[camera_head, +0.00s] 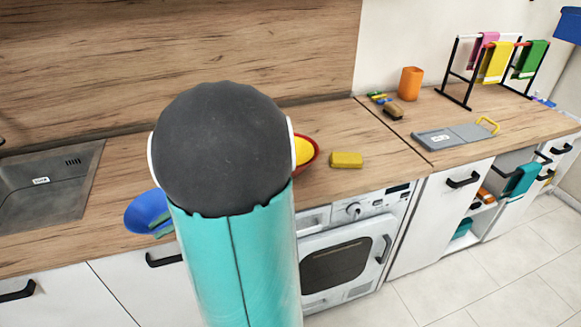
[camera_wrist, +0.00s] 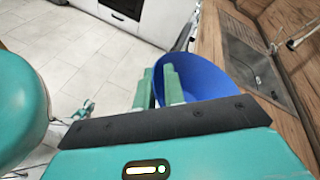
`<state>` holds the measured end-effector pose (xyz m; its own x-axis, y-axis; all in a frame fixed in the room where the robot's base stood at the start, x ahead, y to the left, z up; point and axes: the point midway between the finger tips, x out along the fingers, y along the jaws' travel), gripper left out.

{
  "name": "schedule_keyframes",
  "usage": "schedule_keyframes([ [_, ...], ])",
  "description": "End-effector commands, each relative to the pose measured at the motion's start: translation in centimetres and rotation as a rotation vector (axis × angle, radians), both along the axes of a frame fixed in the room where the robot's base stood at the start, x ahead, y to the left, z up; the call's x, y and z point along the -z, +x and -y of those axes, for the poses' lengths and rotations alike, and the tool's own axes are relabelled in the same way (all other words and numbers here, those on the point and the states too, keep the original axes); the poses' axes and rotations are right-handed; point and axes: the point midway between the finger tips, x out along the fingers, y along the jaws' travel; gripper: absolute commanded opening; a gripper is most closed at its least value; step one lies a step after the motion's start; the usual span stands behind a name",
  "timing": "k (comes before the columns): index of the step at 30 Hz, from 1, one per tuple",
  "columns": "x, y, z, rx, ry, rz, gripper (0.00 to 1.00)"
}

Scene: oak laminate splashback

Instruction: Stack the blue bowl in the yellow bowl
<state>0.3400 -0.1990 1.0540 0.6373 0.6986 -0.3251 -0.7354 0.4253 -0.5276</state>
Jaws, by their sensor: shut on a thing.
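The blue bowl (camera_head: 145,211) is at the left by the counter's front edge, partly behind my arm. In the wrist view the blue bowl (camera_wrist: 212,82) shows its inside, with my gripper (camera_wrist: 160,86) shut on its rim. The green fingers of my gripper (camera_head: 161,224) also show in the head view at the bowl's near side. I cannot tell whether the bowl touches the counter. The yellow bowl (camera_head: 303,150) shows just right of my arm, inside a red rim that looks like a red bowl (camera_head: 315,158). My arm hides their left part.
A yellow sponge-like block (camera_head: 346,160) lies right of the yellow bowl. A sink (camera_head: 45,185) is at the far left. An orange cup (camera_head: 411,83), a grey board (camera_head: 450,137) and a towel rack (camera_head: 462,77) stand on the right counter. The wooden splashback (camera_head: 180,45) rises behind.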

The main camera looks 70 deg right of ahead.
Motion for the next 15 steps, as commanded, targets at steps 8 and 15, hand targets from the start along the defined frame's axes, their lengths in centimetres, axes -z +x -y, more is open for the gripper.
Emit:
schedule_keyframes([
  [8, 5.7, 5.2, -5.7, -0.040, 0.005, -0.005, 0.00],
  [15, 13.2, 12.1, -12.8, -0.082, 0.005, -0.005, 0.00],
])
